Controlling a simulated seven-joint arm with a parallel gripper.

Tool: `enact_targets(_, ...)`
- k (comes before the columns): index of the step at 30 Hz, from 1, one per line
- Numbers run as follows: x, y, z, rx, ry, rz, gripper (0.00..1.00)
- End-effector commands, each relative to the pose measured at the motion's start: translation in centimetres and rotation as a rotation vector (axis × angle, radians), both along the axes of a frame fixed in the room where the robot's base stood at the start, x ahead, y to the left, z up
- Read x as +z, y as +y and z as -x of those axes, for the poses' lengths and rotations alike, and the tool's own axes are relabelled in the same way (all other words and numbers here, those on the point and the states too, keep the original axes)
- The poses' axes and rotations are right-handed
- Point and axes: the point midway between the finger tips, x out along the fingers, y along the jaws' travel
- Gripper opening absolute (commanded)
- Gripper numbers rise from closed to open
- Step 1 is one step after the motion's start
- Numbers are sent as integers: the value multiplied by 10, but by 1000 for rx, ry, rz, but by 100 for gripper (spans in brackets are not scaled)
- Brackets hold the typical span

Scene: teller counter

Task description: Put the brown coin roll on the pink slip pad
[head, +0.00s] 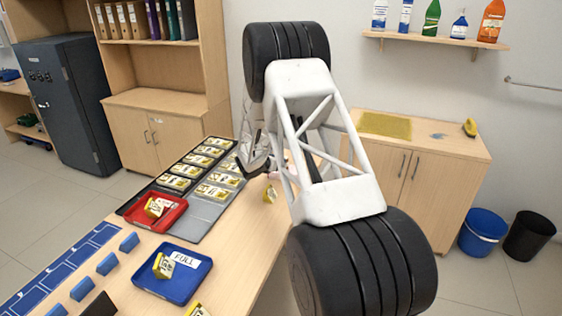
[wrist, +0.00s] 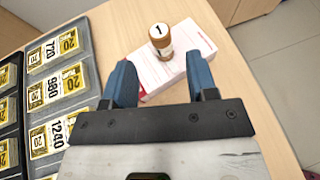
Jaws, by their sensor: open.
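In the wrist view the brown coin roll (wrist: 162,46) stands upright, its pale top marked "1". It appears to rest on the far left part of the pink slip pad (wrist: 183,68), which looks whitish with pink edges. My gripper (wrist: 159,64) is open, its two blue fingers apart with nothing between them. The roll is just beyond the fingertips, roughly in line with the gap. In the head view my arm hides most of the gripper (head: 252,168), and I cannot make out the roll there.
A dark tray (head: 207,218) of banknote bundles lies left of the pad. A red tray (head: 178,218) and a blue "FULL" tray (head: 150,283) stand nearer, each holding a yellow-and-white item. A yellow item (head: 270,192) lies near the gripper. The counter's right edge is close.

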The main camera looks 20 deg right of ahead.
Motion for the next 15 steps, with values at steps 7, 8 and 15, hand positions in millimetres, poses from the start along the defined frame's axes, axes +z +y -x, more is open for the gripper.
enact_targets(7, 8, 17, 10, 0, 0, 0, 53)
enact_targets(8, 8, 18, 10, 0, 0, 0, 53)
enact_targets(15, 10, 21, 12, -1, 0, 0, 53)
